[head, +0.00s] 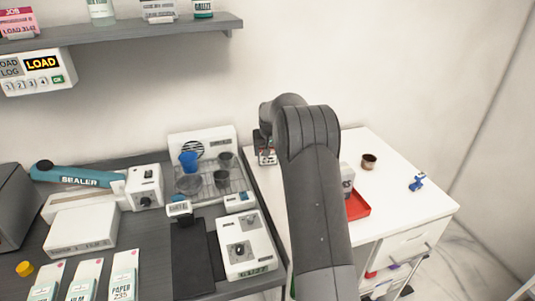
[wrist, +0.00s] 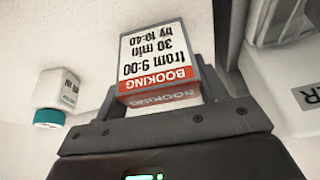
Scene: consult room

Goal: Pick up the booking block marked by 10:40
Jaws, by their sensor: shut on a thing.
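The booking block (wrist: 158,52) fills the top middle of the wrist view. It is white with a red BOOKING band and reads, upside down, "from 9:00, 30 min, by 10:40". My gripper (wrist: 160,98) is shut on it, with the fingers at its lower sides. In the head view the block (head: 267,158) shows small at the end of my arm, over the gap or edge between the grey bench and the white cabinet. My arm hides part of the cabinet top, and I cannot tell how high the block is above the surface.
A red tray (head: 358,206), partly behind my arm, a dark cup (head: 369,161) and a blue object (head: 416,183) are on the white cabinet (head: 410,215). The crowded bench at left holds a wire rack (head: 212,180) and a sealer (head: 80,178). A shelf (head: 130,37) runs above.

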